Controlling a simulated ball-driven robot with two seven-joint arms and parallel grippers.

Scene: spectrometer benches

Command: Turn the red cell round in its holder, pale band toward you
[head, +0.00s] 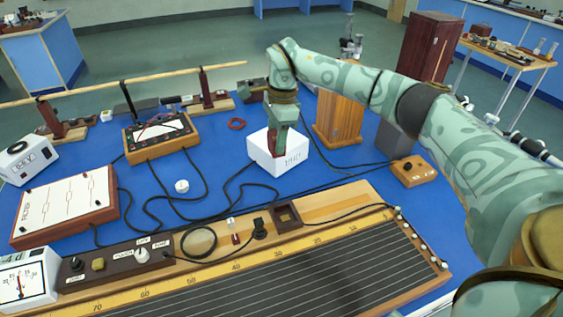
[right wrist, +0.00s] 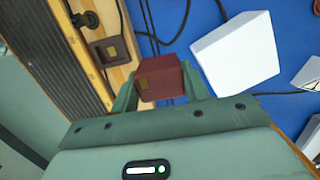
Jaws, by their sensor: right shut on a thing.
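The red cell (right wrist: 160,78) is a dark red block held between the two fingers of my right gripper (right wrist: 165,90) in the right wrist view. A small dull yellowish patch shows on its near face; I cannot tell whether this is the pale band. In the head view my right gripper (head: 278,140) points down in front of the white box, and a bit of the red cell (head: 274,139) shows at its fingers. A square brown holder (head: 286,204) sits on the wooden bench board, nearer than the gripper, with no cell in it. It also shows in the right wrist view (right wrist: 99,47). My left gripper is out of view.
The white box (head: 265,160) stands by the gripper; a wooden block (head: 340,120) is behind it to the right. Black cables (head: 165,205) cross the blue table. A black plug (head: 259,229) and a small red-and-white piece (head: 233,232) are left of the holder.

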